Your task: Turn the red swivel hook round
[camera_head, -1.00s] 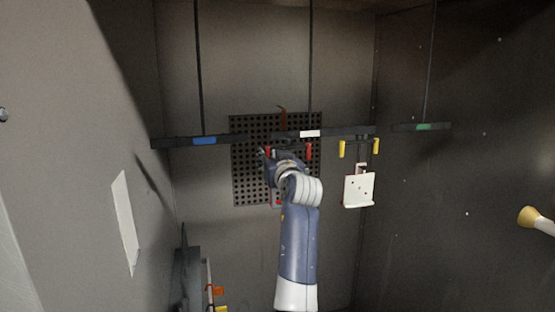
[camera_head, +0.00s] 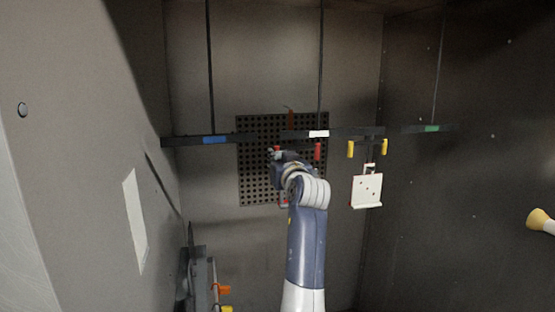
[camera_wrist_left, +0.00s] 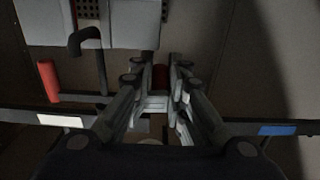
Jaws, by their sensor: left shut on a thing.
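The red swivel hook hangs under the middle bar, near its white label (camera_head: 319,134). Its right red grip (camera_head: 318,151) is bare; it also shows at the left of the left wrist view (camera_wrist_left: 48,80). My left gripper (camera_head: 277,157) is at the hook's other red grip (camera_wrist_left: 160,77), which sits between its fingers in the left wrist view. The fingers are shut on that grip. A dark curved hook end (camera_wrist_left: 85,40) and pale grey panels (camera_wrist_left: 135,22) show beyond the fingers. My arm hides much of what hangs there in the head view. My right gripper is not in view.
To the right, a hook with yellow grips (camera_head: 351,149) carries a white plate (camera_head: 367,190). Blue-labelled (camera_head: 215,140) and green-labelled (camera_head: 432,128) bars hang beside. A perforated panel (camera_head: 258,185) is behind. A yellow-tipped object (camera_head: 540,220) juts in at the right.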

